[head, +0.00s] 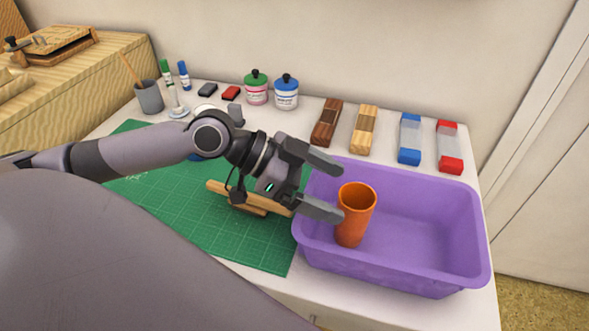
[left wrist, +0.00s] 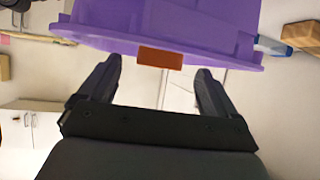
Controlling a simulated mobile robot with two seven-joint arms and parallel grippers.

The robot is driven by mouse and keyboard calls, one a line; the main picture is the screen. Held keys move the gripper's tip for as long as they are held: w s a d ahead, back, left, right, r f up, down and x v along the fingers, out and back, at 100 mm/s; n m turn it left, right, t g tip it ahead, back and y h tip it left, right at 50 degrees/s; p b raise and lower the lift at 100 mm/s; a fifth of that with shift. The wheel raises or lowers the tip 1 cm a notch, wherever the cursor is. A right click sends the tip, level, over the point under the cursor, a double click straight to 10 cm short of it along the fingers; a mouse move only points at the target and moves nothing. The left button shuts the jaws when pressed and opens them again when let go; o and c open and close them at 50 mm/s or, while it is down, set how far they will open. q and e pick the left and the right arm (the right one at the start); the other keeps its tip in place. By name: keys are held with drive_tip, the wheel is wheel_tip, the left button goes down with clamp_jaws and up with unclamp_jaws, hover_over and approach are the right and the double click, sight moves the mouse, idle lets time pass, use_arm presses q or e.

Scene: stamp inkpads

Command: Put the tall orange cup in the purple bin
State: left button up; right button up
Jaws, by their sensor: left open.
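The tall orange cup (head: 351,222) stands roughly upright inside the purple bin (head: 430,277), near its left end. Its open top rises above the bin's rim. In the left wrist view a short orange part of the cup (left wrist: 160,58) shows past the rim of the bin (left wrist: 215,52). My left gripper (head: 341,193) is open and empty, over the bin's left edge, just left of the cup. Its two fingers (left wrist: 158,84) also show apart in the left wrist view, with no object between them. My right gripper is not in view.
A green cutting mat (head: 165,205) lies left of the bin, with a wooden piece (head: 235,198) partly under my arm. Ink bottles (head: 286,92), stamp blocks (head: 362,130) and blue and red items (head: 450,147) line the back. The bin's right part is empty.

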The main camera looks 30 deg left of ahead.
use_arm(q)
drive_tip(key=v, duration=0.6)
drive_tip(key=shift+b, duration=0.35)
drive_tip(key=shift+a+r, duration=0.1)
drive_tip(key=shift+s, duration=0.1)
